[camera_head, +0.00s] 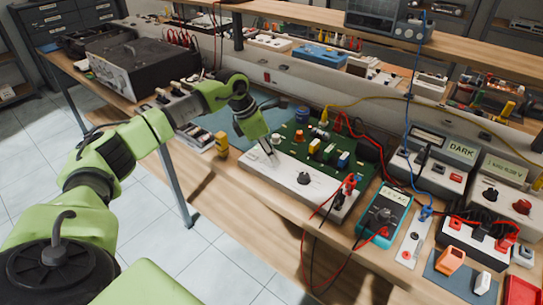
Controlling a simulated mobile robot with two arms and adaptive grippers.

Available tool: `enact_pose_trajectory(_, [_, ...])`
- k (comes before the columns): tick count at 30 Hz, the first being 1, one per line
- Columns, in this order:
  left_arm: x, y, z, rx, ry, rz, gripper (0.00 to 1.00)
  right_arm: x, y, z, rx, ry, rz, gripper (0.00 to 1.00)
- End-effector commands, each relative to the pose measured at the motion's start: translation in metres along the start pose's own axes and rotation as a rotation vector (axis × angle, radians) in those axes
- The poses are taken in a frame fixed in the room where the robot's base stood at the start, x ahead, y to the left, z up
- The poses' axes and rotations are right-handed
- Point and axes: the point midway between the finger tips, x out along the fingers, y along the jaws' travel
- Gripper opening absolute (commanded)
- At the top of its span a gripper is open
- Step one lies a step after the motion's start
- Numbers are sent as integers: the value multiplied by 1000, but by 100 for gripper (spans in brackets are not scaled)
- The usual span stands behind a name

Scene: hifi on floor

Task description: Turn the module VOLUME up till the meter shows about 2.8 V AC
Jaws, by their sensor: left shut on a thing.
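The module (327,197) is a white-fronted unit with a green circuit board (345,169) on the bench. A black knob (303,178) stands on its white front panel. My left gripper (267,152) points down at the left part of this panel and is shut on a small control there, mostly hidden by the fingers. I cannot read the label beside it. The teal meter (373,219) lies to the right of the module, with red and black leads. Its display (396,198) shows "V AC", but the digits are too small to read. My right gripper is not in view.
Red, black, yellow and blue leads cross the bench right of the module. A box with a "DARK" display (461,150) and another display unit (505,170) stand at the right. The wooden bench edge (270,205) is bare.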

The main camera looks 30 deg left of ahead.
Motion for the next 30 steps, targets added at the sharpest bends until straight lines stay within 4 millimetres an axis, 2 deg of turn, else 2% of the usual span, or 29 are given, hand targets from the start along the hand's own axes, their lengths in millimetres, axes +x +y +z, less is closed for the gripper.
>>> enact_pose_trajectory(9, [0, 1, 0, 104, 1, -40, 0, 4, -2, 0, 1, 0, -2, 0])
enact_pose_trajectory(24, [0, 1, -1, 120, 3, -48, 0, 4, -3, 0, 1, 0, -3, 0])
enact_pose_trajectory(25, [0, 1, -1, 120, 3, -47, 24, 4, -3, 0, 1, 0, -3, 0])
enact_pose_trajectory(27, [0, 1, -1, 120, 3, -47, 38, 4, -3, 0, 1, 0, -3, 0])
enact_pose_trajectory(30, [0, 1, 0, 120, 2, -48, 38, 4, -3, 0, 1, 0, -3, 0])
